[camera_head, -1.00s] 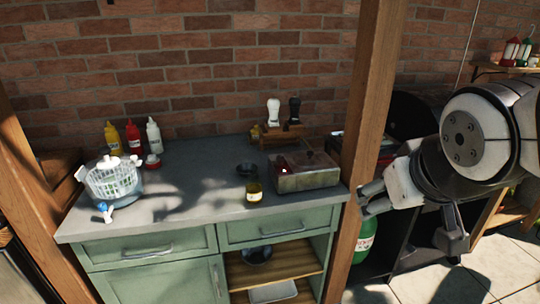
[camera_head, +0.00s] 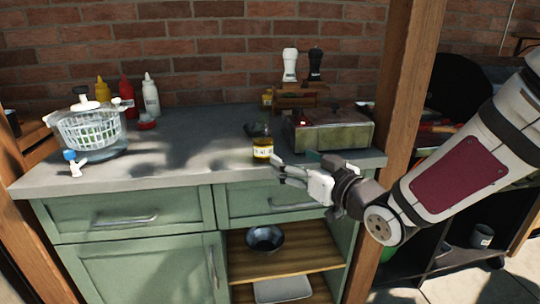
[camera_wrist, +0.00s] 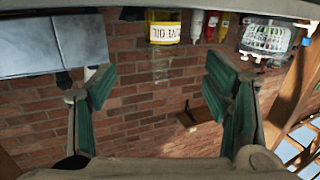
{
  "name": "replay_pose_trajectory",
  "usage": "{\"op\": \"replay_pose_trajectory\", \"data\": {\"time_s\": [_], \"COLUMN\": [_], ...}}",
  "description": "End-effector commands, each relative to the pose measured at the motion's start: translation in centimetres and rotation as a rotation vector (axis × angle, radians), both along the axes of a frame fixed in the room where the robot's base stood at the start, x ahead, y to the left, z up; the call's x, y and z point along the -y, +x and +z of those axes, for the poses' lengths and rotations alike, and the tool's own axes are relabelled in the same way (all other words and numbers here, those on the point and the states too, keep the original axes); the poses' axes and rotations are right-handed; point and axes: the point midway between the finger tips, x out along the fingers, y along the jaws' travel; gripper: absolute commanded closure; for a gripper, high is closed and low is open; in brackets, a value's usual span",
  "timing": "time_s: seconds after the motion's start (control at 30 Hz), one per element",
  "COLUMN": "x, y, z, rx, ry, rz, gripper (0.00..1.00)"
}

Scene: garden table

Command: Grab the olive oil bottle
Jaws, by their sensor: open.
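The olive oil bottle (camera_head: 262,149) stands upright near the front edge of the grey countertop, with a yellowish band and a pale label. In the wrist view, which is upside down, the bottle (camera_wrist: 164,28) shows at the top centre with its lettering readable in part, and its clear upper part is hard to make out against the bricks. My gripper (camera_head: 277,171) is at the counter's front edge, just right of and nearer than the bottle. In the wrist view my gripper (camera_wrist: 160,88) has its green-padded fingers spread wide, nothing between them, with the bottle ahead.
A metal box-like cooker (camera_head: 335,132) stands right of the bottle. Squeeze bottles (camera_head: 128,97) and a white basket (camera_head: 88,129) are at the left. A wooden post (camera_head: 400,100) rises at the right. The middle of the counter is clear.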

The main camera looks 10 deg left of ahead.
Motion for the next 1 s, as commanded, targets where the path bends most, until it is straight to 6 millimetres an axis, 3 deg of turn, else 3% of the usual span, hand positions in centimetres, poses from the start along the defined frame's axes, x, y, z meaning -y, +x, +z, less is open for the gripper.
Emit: {"op": "replay_pose_trajectory", "data": {"time_s": [0.17, 0.6, 0.87, 1.0], "x": [-0.8, -5.4, -6.4, -7.5], "y": [0.4, 6.0, 7.4, 9.2], "z": [-0.4, -0.3, -0.5, -0.9], "rx": [0.030, 0.032, 0.031, 0.030], "ry": [0.058, 0.062, 0.060, 0.061], "rz": [0.026, 0.028, 0.026, 0.027], "gripper": [0.30, 0.30, 0.30, 0.30]}}
